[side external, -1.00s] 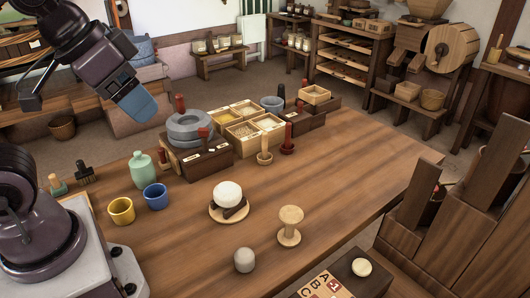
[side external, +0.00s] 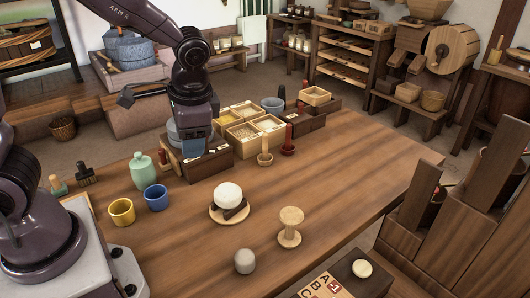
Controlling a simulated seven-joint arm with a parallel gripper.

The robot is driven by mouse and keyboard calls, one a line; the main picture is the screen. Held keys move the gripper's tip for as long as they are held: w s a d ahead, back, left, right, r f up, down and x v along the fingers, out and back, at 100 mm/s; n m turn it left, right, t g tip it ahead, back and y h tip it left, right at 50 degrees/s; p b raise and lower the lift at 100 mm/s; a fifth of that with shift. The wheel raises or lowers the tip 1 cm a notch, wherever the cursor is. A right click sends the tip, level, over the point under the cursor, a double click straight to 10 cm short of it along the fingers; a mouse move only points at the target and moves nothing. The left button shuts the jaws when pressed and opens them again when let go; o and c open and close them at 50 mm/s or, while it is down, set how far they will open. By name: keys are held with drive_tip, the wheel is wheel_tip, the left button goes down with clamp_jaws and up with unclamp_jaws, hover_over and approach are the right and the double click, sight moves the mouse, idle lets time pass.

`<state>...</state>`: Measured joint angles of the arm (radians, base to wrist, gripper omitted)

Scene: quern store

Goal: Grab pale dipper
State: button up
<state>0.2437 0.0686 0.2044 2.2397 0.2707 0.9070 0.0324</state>
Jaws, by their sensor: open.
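A pale wooden upright piece (side external: 265,148) with a round foot stands on the table beside the front of the grain boxes. It is the likeliest pale dipper, but it is too small to be sure. A similar dark red piece (side external: 288,142) stands just to its right. My gripper (side external: 193,148) points down with its blue end in front of the grey quern stones, left of the pale piece and apart from it. It is open, with nothing seen between its fingers. My arm and gripper hide most of the quern stones (side external: 173,137).
Grain boxes (side external: 243,132) stand right of my gripper. A green jar (side external: 144,172), a yellow cup (side external: 121,212) and a blue cup (side external: 155,197) are at left. A white ball (side external: 228,195) on a stand, a wooden spool (side external: 290,227) and a grey stone (side external: 244,261) stand nearer. The table's right is clear.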

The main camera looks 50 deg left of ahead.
drive_tip(key=w+a+f+m+g+y, duration=0.2)
drive_tip(key=w+a+f+m+y, duration=0.35)
drive_tip(key=w+f, duration=0.2)
drive_tip(key=m+t+y, duration=0.8)
drive_tip(key=m+t, duration=0.3)
drive_tip(key=m, duration=0.4)
hover_over(266, 144)
drive_tip(key=v, duration=0.4)
wheel_tip(266, 144, down, 5)
wheel_tip(266, 144, down, 6)
drive_tip(key=shift+f, duration=0.2)
drive_tip(key=x, duration=0.5)
drive_tip(key=shift+f, duration=0.1)
drive_tip(key=shift+s, duration=0.1)
drive_tip(key=shift+c, duration=0.2)
clamp_jaws()
